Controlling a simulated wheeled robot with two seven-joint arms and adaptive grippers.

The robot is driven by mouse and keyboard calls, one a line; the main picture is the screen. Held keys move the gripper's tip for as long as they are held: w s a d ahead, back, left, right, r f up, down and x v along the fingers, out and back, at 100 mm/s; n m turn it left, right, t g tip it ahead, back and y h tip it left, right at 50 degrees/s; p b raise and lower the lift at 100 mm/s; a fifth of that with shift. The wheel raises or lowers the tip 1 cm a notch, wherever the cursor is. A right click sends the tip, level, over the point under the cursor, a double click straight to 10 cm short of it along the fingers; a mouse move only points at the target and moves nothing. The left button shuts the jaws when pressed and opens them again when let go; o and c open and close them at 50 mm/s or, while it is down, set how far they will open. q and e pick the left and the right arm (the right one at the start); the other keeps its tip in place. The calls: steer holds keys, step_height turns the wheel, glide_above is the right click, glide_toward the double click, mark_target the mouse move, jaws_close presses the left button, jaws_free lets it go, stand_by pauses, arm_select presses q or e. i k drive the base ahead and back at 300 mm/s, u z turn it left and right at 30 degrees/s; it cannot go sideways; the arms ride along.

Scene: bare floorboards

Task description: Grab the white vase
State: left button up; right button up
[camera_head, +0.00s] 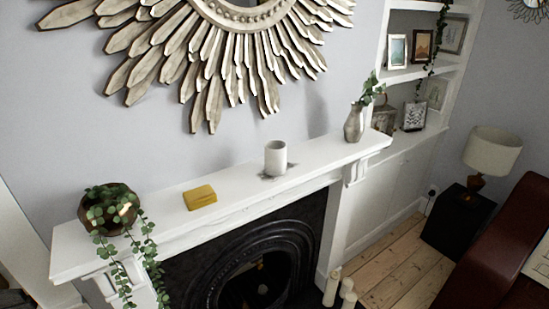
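A white cylindrical vase (276,158) stands upright on the white mantelpiece (238,181), right of its middle. A dark patch or shadow lies at its base. Nothing touches it in this view. A grey vase (354,122) with green leaves stands further right, near the mantel's right end. Neither of my grippers shows in the head view.
A yellow block (200,197) and a bowl with a trailing plant (110,208) sit on the mantel to the left. A large sunburst mirror (225,50) hangs above. The dark fireplace (255,260) is below. Candles (340,287), a lamp (490,152) and a brown sofa (500,240) are at right.

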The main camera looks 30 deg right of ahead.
mark_target(276, 150)
steer(key=z, duration=2.55)
steer(key=i, duration=0.75)
steer(key=u, duration=2.2)
